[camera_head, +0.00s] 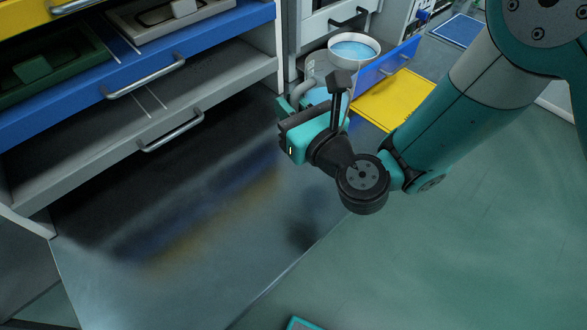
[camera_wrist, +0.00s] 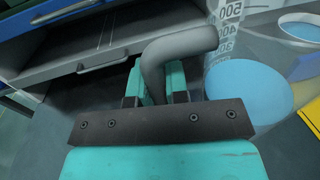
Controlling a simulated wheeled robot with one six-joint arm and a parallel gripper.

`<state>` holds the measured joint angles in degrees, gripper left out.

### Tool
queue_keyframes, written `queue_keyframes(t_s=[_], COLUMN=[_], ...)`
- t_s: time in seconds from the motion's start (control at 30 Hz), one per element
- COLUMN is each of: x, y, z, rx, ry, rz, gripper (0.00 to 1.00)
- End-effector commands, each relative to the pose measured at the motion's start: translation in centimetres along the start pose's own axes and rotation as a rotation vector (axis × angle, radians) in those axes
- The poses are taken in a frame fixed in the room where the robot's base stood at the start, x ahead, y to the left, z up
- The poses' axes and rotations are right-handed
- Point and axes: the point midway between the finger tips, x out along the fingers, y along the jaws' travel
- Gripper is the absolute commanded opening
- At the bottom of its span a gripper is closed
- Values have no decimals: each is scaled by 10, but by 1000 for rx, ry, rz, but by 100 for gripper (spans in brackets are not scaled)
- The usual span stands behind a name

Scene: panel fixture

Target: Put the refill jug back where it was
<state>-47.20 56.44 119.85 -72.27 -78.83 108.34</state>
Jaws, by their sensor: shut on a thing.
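The refill jug (camera_head: 318,94) is clear, with blue liquid in it and a grey handle on its left side. In the wrist view the jug (camera_wrist: 228,42) shows a printed scale with marks such as 500 and 400 on its wall. The liquid looks like a blue disc, and the curved grey handle (camera_wrist: 182,46) rises between the fingers. My gripper (camera_head: 287,106) is shut on this handle. In the wrist view my gripper (camera_wrist: 155,88) has its teal fingers on either side of it. My arm hides part of the jug, and its base is not clear.
A white-rimmed round vessel (camera_head: 354,40) with blue contents stands just behind the jug. Open drawers with bar handles (camera_head: 170,132) stand at left. The dark shiny surface (camera_head: 200,230) in front is clear.

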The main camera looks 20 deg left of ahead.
Motion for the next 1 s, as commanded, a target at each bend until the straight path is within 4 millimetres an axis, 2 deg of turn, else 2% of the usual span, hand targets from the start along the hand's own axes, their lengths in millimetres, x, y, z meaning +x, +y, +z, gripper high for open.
queue_keyframes(t_s=[0.03,0.4,0.5,0.73,1.0], x=[0,0,0,0,0], y=[0,-1,-1,-1,-1], z=[-22,-93,-107,-117,-152], rx=[-1,0,-1,-2,-1], ry=[-1,-1,-1,-1,-1], rz=[0,0,0,0,0], gripper=[0,0,0,0,0])
